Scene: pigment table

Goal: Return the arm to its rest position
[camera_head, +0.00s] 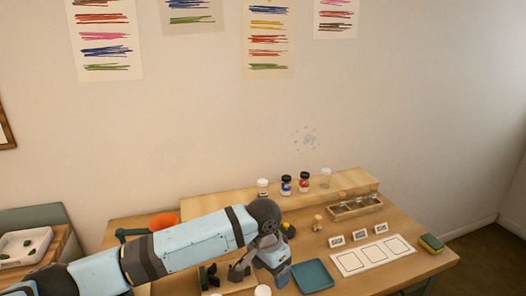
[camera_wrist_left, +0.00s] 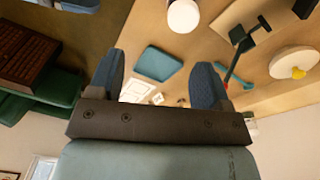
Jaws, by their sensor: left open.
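My left arm (camera_head: 200,238) comes in from the left over the table, bends at a dark elbow joint and drops down at the front. In the left wrist view my left gripper (camera_wrist_left: 156,72) has its two dark blue fingers wide apart, with nothing held between them. The table and the white card sheet show beyond the gap. In the head view the fingers cannot be made out clearly. My right gripper is not in view.
The wooden table (camera_head: 420,262) holds a blue tray (camera_head: 312,276), a white card sheet (camera_head: 372,256), small label cards, a sponge (camera_head: 431,243) and a compartment box (camera_head: 355,207). Several jars stand on the raised shelf (camera_head: 345,184). A white-lidded jar (camera_wrist_left: 183,16) is near the gripper.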

